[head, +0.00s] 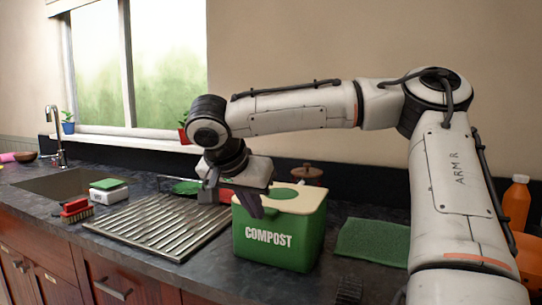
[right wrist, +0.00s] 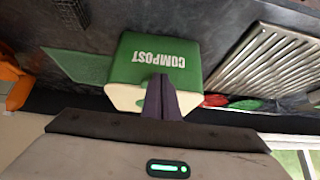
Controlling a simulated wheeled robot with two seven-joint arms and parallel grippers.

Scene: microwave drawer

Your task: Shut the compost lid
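The green compost bin (head: 276,243) stands on the counter with its white "COMPOST" lettering facing front. Its cream lid (head: 307,200) with a green round patch lies across the top and looks level; my gripper hides its left part. The bin (right wrist: 155,57) and the cream top (right wrist: 122,97) also show in the right wrist view. My right gripper (head: 250,207) is at the bin's top left front edge, its dark fingers (right wrist: 161,98) together with nothing seen between them. I cannot tell whether they touch the lid. My left gripper is not in view.
A ridged metal drain rack (head: 160,226) lies left of the bin. A green mat (head: 373,242) lies to the right, with an orange bottle (head: 516,203) beyond. A brown lidded pot (head: 306,174) stands behind. A red brush (head: 75,210) and sink (head: 62,184) are further left.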

